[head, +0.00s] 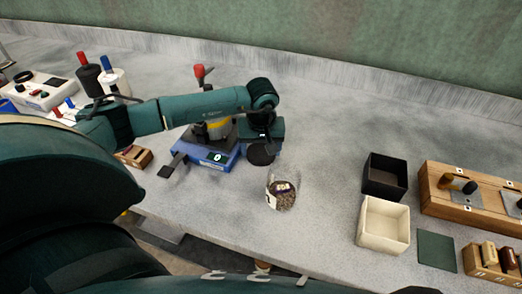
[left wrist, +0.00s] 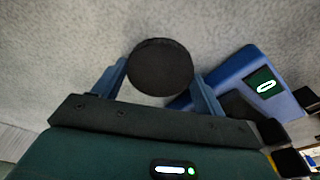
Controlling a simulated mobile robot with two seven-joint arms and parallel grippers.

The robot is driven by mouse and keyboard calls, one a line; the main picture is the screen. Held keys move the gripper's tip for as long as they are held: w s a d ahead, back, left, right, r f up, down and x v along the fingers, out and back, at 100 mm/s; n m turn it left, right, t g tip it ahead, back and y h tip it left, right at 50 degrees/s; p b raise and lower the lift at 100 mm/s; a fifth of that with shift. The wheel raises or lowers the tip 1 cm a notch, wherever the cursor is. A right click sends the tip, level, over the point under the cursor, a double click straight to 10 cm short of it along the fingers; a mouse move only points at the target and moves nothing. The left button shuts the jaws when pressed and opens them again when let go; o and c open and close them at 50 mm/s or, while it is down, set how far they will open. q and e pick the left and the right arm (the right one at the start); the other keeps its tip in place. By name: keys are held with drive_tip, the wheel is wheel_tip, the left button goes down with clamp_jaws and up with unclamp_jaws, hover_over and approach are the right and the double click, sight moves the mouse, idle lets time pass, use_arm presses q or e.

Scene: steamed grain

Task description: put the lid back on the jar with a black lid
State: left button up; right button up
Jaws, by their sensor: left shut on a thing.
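The jar (head: 282,194) is clear, holds dark grains, and stands on the grey counter with its top uncovered. The round black lid (head: 261,155) is in my left gripper (head: 263,145), up and to the left of the jar in the head view and apart from it. In the left wrist view my left gripper (left wrist: 159,80) has its two blue fingers on either side of the lid (left wrist: 160,66), shut on it. The jar does not show in the left wrist view. My right gripper is not in view.
A blue scale (head: 218,157) with a display stands just left of the lid. To the right are a black box (head: 385,170), a cream box (head: 383,224), a dark green mat (head: 436,249) and a wooden block (head: 436,196). The counter around the jar is clear.

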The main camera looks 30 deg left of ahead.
sight(261, 152)
use_arm(q)
wheel_tip(261, 152, up, 10)
drive_tip(key=b, duration=0.1)
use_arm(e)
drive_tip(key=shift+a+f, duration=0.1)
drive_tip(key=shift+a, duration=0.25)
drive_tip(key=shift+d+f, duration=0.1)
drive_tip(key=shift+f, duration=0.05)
